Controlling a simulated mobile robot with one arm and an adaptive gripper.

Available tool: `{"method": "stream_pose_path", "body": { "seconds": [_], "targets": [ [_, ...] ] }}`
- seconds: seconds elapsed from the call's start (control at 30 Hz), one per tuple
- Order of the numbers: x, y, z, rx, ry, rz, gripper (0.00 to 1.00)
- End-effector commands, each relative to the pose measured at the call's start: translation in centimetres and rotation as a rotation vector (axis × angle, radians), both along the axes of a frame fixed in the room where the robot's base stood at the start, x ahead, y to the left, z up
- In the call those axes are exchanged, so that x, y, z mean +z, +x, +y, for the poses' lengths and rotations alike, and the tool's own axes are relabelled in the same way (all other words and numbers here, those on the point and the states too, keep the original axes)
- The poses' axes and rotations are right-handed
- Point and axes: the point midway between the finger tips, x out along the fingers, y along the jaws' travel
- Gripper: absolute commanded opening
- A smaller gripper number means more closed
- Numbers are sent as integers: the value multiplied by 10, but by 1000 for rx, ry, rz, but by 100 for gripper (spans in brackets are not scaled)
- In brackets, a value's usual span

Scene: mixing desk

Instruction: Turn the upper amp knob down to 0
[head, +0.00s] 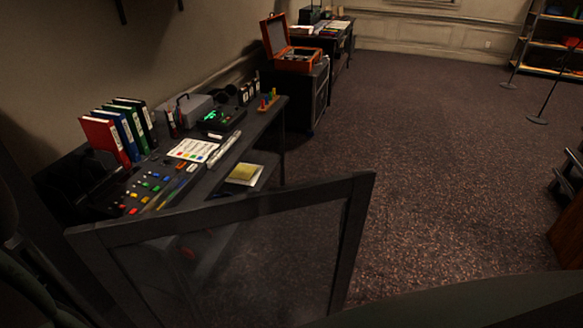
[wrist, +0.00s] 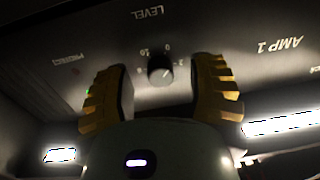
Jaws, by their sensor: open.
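A small dark round knob (wrist: 159,75) sits on the dark amp panel (wrist: 225,30) in the wrist view. The panel's lettering reads upside down: "LEVEL" above the knob and "AMP 1" to the right. Small scale numbers ring the knob, with a 0 above it. A pale mark shows on the knob's face, but its exact setting is too small to tell. My gripper (wrist: 160,66) is open, with one ridged yellow-brown finger on each side of the knob. A gap shows between each finger and the knob. The head view shows neither the knob nor my gripper.
In the head view, a dark framed glass door (head: 225,206) stands open in the foreground. Beyond it is a desk with coloured binders (head: 103,140), a lit green device (head: 215,119) and many coloured buttons. An orange case (head: 292,58) stands farther back. The carpet (head: 430,140) at right is mostly clear.

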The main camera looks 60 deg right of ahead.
Motion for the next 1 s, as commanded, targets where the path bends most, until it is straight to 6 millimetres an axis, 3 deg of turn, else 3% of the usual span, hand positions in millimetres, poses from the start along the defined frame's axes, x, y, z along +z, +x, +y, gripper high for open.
{"method": "stream_pose_path", "body": {
  "seconds": [0.3,0.83,1.0],
  "targets": [
    [0,0,1,1,-1,1,57],
    [0,0,0,0,-1,0,3],
    [0,0,0,0,-1,1,0]
  ]
}}
